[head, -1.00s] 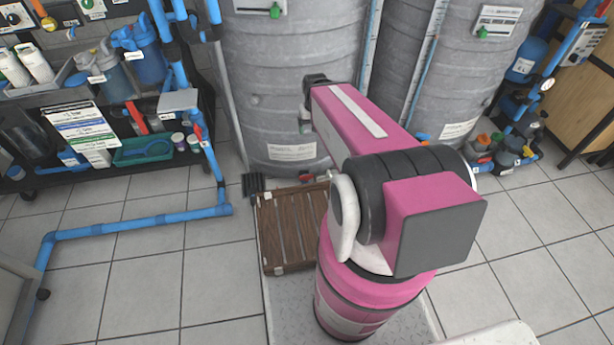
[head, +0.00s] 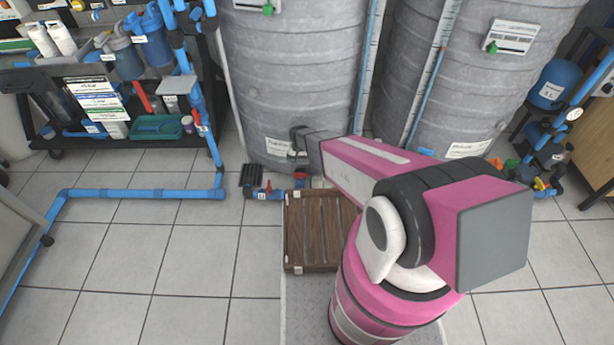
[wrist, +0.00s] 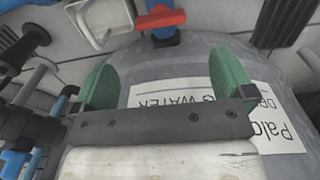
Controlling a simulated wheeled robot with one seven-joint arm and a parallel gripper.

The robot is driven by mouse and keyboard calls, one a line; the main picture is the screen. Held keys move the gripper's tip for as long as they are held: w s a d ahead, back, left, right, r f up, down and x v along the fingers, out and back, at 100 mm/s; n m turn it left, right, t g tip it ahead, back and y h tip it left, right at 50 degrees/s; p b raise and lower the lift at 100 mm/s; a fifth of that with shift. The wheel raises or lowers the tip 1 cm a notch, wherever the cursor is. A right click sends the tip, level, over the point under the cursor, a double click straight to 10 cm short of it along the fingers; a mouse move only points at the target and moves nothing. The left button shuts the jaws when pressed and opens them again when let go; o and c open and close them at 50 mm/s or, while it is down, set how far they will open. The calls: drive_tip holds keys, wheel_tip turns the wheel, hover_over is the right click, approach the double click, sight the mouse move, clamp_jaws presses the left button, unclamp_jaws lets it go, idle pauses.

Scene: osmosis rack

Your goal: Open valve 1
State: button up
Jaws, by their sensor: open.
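A red valve handle (wrist: 160,20) on a blue fitting shows at the top of the wrist view, beyond my fingertips and roughly midway between them. My gripper (wrist: 166,68) is open, with its two green fingers apart and nothing between them. I cannot read which fitting is valve 1.
A white label (wrist: 270,110) with upside-down print is on the tank in the wrist view. A brown wooden slatted platform (head: 312,230) lies before the left tank. A blue floor pipe (head: 140,193) and a loaded cart stand left. Open tiled floor lies between.

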sight(300, 174)
wheel_tip(300, 174, down, 11)
drive_tip(key=shift+r, duration=0.2)
idle(0.3)
drive_tip(key=c, duration=0.8)
